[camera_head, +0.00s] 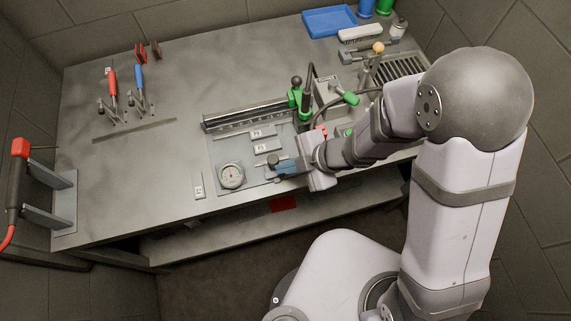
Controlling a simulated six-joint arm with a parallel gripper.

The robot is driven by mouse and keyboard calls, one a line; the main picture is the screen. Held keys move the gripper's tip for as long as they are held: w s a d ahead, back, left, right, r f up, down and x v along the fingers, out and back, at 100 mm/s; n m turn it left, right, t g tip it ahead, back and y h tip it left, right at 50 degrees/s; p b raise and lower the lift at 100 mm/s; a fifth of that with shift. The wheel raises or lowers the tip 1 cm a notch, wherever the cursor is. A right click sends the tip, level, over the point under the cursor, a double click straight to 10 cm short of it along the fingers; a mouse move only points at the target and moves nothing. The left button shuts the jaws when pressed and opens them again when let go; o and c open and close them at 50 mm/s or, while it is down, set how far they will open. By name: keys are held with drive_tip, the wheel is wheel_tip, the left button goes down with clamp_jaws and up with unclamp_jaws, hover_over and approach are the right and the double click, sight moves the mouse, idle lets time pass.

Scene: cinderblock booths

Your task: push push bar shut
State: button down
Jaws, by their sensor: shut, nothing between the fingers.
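No part is plainly marked as the push bar, and I cannot tell which one it is. A long dark rail (245,116) with a scale lies on the bench, its right end by a green-handled fixture (298,98). A grey slide with a yellow ball knob (378,47) sits at the back right. My gripper (279,168) is shut and empty, low over the front of the bench. It is beside a small dark knob (272,159) and right of a round dial gauge (231,176). Whether it touches the knob cannot be told. My wrist hides part of the bench behind it.
Toggle clamps with red (112,84) and blue (139,77) handles stand at the left. A red-ended tool (19,148) hangs by a bracket at the left edge. A blue tray (329,21) is at the back. The bench's left middle is clear.

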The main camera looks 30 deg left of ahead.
sight(283, 156)
drive_tip(key=shift+w+a+r+p, duration=0.2)
drive_tip(key=shift+w+a+p, duration=0.95)
drive_tip(key=shift+w+p, duration=0.1)
drive_tip(key=shift+w+a+f, duration=0.2)
drive_tip(key=shift+w+a, duration=0.2)
drive_tip(key=shift+s+d, duration=0.3)
drive_tip(key=shift+d, duration=0.2)
drive_tip(key=d, duration=0.1)
drive_tip(key=s+d, duration=0.1)
drive_tip(key=d+b, duration=0.1)
drive_tip(key=shift+s+r, duration=0.2)
drive_tip(key=shift+r, duration=0.05)
drive_tip(key=s+p+v, duration=0.1)
drive_tip(key=p+v, duration=0.1)
drive_tip(key=v, duration=0.7)
drive_tip(key=shift+w+r, duration=0.2)
drive_tip(key=shift+w, duration=0.25)
